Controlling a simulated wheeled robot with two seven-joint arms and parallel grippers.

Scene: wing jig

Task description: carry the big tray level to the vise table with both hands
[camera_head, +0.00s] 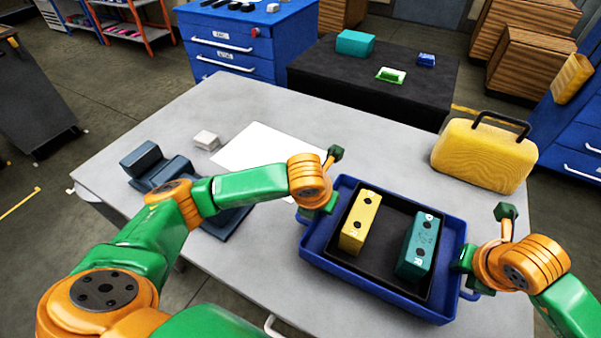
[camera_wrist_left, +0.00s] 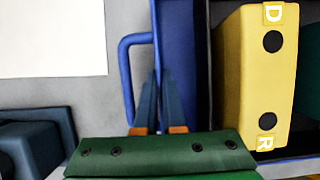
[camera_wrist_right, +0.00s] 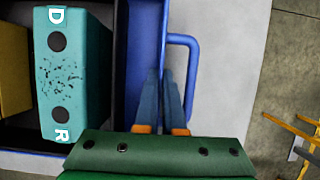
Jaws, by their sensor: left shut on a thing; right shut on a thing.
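The big blue tray (camera_head: 372,288) is over the near right part of the grey table (camera_head: 255,100); whether it touches the tabletop I cannot tell. It looks about level. It holds a black inner tray with a yellow block (camera_head: 360,222) and a teal block (camera_head: 416,246). My left gripper (camera_wrist_left: 155,92) is shut on the tray's left side wall, beside its blue loop handle (camera_wrist_left: 128,75). My right gripper (camera_wrist_right: 166,92) is shut on the right side wall, beside the other handle (camera_wrist_right: 188,75). In the head view the fingertips are mostly hidden. A blue-grey vise (camera_head: 160,172) stands on the table's left.
A white sheet (camera_head: 265,148) and a small white box (camera_head: 206,140) lie left of the tray. A yellow case (camera_head: 484,154) stands at the back right. Behind is a black table (camera_head: 330,75) with small items.

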